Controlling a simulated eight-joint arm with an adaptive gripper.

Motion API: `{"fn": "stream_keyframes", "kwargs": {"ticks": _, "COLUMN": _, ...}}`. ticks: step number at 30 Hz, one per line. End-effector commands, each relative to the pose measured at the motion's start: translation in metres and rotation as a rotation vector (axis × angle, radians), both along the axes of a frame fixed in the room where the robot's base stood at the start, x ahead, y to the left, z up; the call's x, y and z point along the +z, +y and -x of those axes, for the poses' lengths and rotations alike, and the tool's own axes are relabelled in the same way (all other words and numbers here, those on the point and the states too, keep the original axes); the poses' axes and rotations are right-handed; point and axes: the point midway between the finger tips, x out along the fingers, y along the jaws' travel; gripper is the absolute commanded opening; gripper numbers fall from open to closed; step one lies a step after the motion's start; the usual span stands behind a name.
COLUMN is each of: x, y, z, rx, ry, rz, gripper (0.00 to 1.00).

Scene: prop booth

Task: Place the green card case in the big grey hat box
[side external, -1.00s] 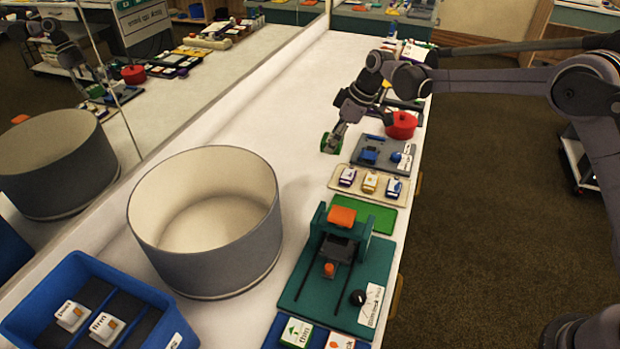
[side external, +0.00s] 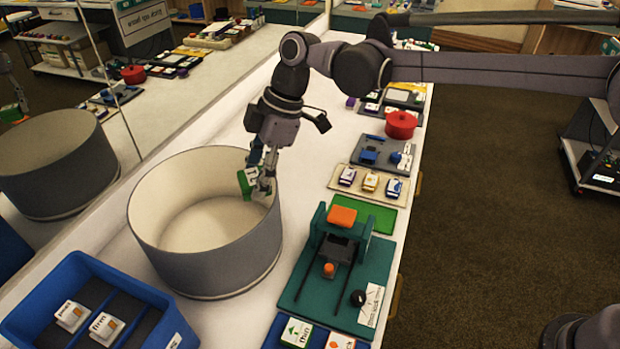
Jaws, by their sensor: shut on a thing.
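The big grey hat box (side external: 205,262) is a round, open tub with a cream inside, standing on the white table. Its visible floor is empty. My gripper (side external: 256,182) is shut on the green card case (side external: 246,184). The case is tilted in the fingers and appears over the far right part of the box's opening, near the rim. Whether it is above the rim or just below it, I cannot tell. The fingers partly cover the case.
A blue divided tray (side external: 90,318) with white cases stands at the front left. A teal board with a device (side external: 335,260), a green mat (side external: 365,215), a tray of small cases (side external: 370,184) and a red pot (side external: 400,125) line the right. A mirror stands along the left.

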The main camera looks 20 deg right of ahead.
Motion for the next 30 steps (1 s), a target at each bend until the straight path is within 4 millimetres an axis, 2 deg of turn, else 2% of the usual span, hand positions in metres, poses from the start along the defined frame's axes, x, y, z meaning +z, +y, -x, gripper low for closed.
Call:
{"fn": "stream_keyframes", "kwargs": {"ticks": 2, "x": 0.000, "y": 0.022, "z": 0.004, "rx": -0.077, "ry": -0.001, "rz": 0.000, "gripper": 0.19}}
{"fn": "stream_keyframes", "kwargs": {"ticks": 6, "x": -0.010, "y": 0.035, "z": -0.009, "rx": -0.274, "ry": -0.002, "rz": 0.000, "gripper": 0.19}}
{"fn": "stream_keyframes", "kwargs": {"ticks": 30, "x": -0.086, "y": 0.047, "z": -0.109, "rx": -1.381, "ry": -0.003, "rz": -0.001, "gripper": 0.19}}
